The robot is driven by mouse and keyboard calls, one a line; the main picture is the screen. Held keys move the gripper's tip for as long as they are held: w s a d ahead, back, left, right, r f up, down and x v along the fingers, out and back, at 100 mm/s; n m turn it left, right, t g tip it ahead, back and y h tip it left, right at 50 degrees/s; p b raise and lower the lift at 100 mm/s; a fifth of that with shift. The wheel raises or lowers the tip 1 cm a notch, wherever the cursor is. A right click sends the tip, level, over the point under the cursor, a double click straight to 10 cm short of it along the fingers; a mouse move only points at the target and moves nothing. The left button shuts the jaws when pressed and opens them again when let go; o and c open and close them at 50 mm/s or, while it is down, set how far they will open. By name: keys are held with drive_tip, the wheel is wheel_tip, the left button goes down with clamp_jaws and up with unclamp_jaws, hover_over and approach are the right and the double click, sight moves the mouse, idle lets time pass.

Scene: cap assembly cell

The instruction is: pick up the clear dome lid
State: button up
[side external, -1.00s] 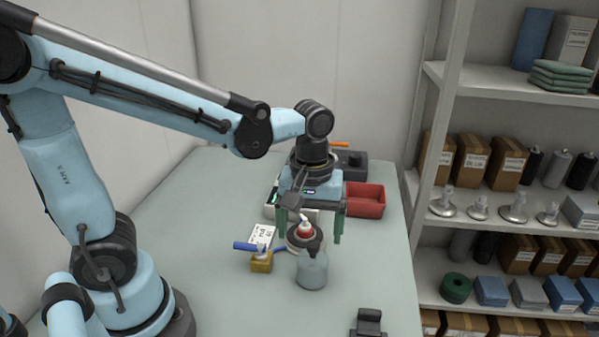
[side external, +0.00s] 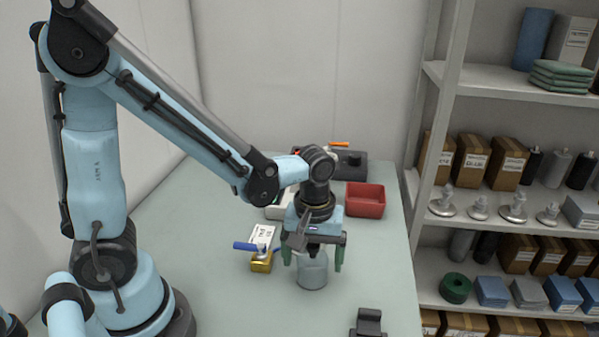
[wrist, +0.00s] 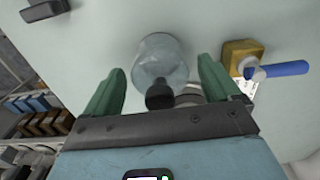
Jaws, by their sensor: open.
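The clear dome lid (side external: 312,273) is a see-through, bluish dome standing on the table. In the wrist view the lid (wrist: 160,58) shows a black knob (wrist: 160,95) on top. My gripper (side external: 313,260) is open, with green fingers pointing down. In the side view the fingers appear to either side of the lid's upper part. In the wrist view my gripper (wrist: 160,66) has the lid between its spread fingers, with gaps on both sides. I see no contact. The gripper bar hides part of the lid's top in the side view.
A yellow block with a blue-handled lever (side external: 261,260) stands close left of the gripper, beside a white label card (side external: 262,237). A red tray (side external: 365,200) is behind. A black holder (side external: 369,323) sits at the front. Table between holder and lid is clear.

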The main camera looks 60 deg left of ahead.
drive_tip(key=c, duration=1.1)
drive_tip(key=shift+r, duration=0.15)
